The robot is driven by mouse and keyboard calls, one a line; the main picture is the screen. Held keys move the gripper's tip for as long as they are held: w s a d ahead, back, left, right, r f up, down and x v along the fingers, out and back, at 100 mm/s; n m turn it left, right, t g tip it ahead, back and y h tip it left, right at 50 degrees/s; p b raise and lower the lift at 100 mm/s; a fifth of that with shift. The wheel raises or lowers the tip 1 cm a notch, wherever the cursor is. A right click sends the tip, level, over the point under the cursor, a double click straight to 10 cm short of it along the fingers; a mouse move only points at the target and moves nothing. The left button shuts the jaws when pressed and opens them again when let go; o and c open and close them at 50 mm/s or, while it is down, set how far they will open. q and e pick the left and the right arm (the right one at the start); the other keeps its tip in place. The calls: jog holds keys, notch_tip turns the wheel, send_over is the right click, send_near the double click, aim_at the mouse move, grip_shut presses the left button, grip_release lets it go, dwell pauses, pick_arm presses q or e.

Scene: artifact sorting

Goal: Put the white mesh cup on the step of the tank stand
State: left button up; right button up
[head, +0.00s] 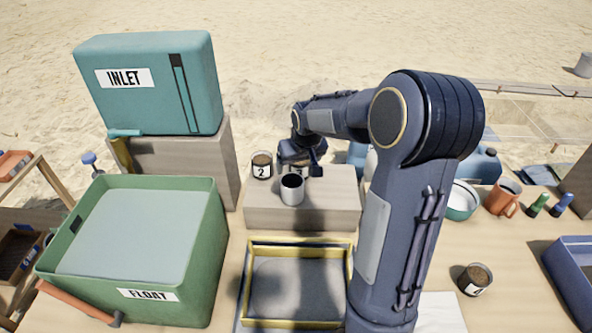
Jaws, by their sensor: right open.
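A whitish cup with a dark inside, which looks like the white mesh cup (291,190), stands upright near the front left of a low wooden block (325,212), which looks like the step. The taller wooden tank stand (185,165) is to its left and carries the teal INLET tank (150,85). My left gripper is not in view.
A cup marked 2 (262,166) stands on the block's back left. The green FLOAT tank (215,265) is at the left. A yellow-rimmed tray (300,240) lies in front of the block. My right arm hides the area right of it. A dark-filled cup (475,279) stands at the right.

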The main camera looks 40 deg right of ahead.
jog(key=s+a+r+n+y, duration=0.1)
jog(key=s+a+r+y, duration=0.1)
jog(key=s+a, duration=0.8)
jog(key=s+a+r+n+t+y, duration=0.1)
jog(key=s+a+r+y, duration=0.2)
jog(key=s+a, duration=0.7)
jog(key=s, duration=0.4)
jog(key=shift+s+a, duration=0.15)
jog(key=shift+s, duration=0.25)
